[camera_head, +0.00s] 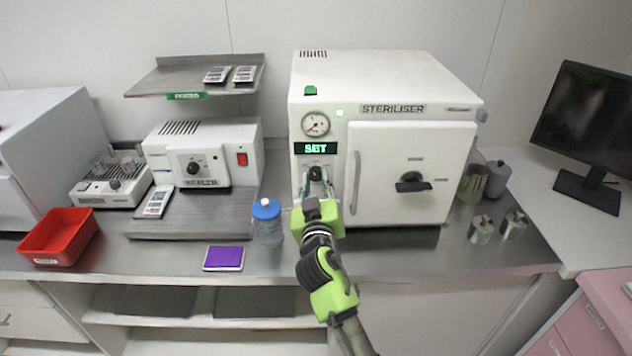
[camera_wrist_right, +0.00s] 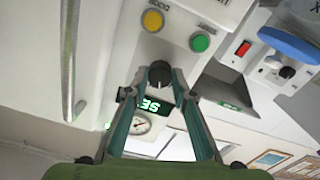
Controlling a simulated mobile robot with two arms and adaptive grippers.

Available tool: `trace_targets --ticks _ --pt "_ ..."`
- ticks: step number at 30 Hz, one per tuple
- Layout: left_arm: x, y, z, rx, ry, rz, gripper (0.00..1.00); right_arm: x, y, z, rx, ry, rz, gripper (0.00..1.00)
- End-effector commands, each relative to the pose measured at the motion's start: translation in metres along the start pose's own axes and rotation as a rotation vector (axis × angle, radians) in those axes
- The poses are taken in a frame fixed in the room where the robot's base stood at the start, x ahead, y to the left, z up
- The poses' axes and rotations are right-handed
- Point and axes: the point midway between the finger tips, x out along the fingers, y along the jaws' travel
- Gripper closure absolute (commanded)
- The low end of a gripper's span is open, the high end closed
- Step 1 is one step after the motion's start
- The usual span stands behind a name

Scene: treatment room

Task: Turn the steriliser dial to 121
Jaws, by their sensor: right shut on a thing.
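The white steriliser (camera_head: 388,75) stands at the back of the bench. Its green display (camera_head: 316,148) reads SET, and a round gauge (camera_head: 316,124) sits above it. The black dial (camera_head: 316,172) is below the display. My right gripper (camera_head: 317,182) reaches up to the panel from the front and is shut on the dial. In the right wrist view the dial (camera_wrist_right: 160,73) sits between the fingertips of the right gripper (camera_wrist_right: 159,80). The scale marks around the dial cannot be read. My left gripper is not in view.
The steriliser door handle (camera_head: 356,183) is just right of my gripper. A blue-lidded jar (camera_head: 267,222) stands close on the left. Yellow (camera_wrist_right: 152,20) and green (camera_wrist_right: 199,42) buttons sit near the dial. A purple-screened tablet (camera_head: 224,257) lies at the bench front.

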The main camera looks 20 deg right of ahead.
Motion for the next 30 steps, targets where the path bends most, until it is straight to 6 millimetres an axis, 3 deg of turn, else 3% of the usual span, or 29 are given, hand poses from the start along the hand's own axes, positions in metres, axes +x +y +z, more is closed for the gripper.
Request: trace_targets --ticks 15,30 --pt "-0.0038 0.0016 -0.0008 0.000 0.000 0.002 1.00 0.0006 0.0011 -0.0005 -0.420 -0.001 0.002 0.98" --pt "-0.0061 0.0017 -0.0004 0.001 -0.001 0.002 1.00 0.0006 0.0012 -0.0006 -0.566 0.000 0.002 0.98"
